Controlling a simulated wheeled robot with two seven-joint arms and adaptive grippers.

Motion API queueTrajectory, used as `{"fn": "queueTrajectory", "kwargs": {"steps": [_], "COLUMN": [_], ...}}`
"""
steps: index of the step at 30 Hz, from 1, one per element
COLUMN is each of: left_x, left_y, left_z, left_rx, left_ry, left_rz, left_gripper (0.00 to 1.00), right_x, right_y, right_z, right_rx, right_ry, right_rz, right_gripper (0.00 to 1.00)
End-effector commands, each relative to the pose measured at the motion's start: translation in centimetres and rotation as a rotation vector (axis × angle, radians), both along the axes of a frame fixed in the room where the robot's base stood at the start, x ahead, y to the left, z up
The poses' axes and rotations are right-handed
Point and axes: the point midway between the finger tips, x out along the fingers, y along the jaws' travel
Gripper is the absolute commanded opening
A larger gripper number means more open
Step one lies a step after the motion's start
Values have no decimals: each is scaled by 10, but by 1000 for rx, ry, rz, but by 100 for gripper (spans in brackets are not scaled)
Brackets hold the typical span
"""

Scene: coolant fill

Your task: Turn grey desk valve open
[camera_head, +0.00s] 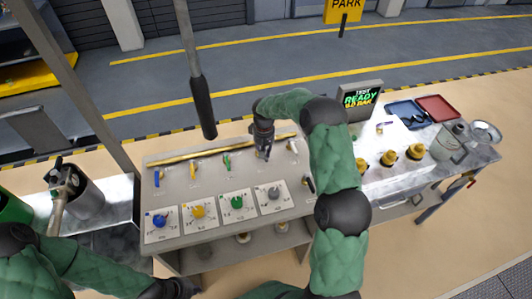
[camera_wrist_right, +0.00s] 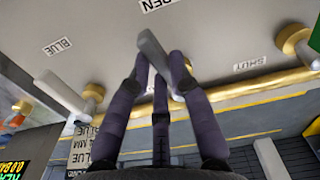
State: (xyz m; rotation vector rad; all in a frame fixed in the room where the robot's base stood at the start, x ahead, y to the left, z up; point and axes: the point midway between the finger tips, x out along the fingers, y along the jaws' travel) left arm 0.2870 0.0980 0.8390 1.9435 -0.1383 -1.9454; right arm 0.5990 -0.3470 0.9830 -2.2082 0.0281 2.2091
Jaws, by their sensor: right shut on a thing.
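The grey desk valve's light grey lever (camera_wrist_right: 153,50) is between the purple-grey fingers of my right gripper (camera_wrist_right: 162,62) in the right wrist view. The fingers are shut on it. The lever sits beside an "OPEN" label (camera_wrist_right: 157,4), with a "SHUT" label (camera_wrist_right: 250,64) to the right. In the head view my right gripper (camera_head: 263,152) is over the desk's valve row, right of the green lever (camera_head: 227,161), and mostly covers the held lever. My left gripper (camera_head: 176,289) is low at the bottom edge, and its fingers do not show clearly.
Blue (camera_head: 157,178) and yellow (camera_head: 193,176) levers stand to the left. Blue, yellow, green and grey dials (camera_head: 274,196) line the front of the desk. A hanging black handle (camera_head: 203,108) is behind the desk. A side table with trays (camera_head: 437,108) and a screen (camera_head: 360,97) stands right.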

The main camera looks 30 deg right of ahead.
Motion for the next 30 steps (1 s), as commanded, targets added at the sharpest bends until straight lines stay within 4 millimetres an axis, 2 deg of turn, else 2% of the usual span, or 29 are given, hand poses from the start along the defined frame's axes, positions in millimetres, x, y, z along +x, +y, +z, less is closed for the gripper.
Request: {"fn": "queueTrajectory", "kwargs": {"steps": [12, 29, 30], "left_x": [0, 0, 0], "left_y": [0, 0, 0], "left_z": [-13, -14, -14], "left_rx": [0, 0, 0], "left_ry": [0, 0, 0], "left_rz": [0, 0, 0], "left_gripper": [0, 0, 0], "right_x": [1, 2, 2], "right_y": [7, 9, 9], "right_z": [1, 2, 2], "right_rx": [0, 1, 1], "right_ry": [-4, -4, -5], "right_rz": [-198, -230, -230], "right_gripper": [0, 0, 26]}}
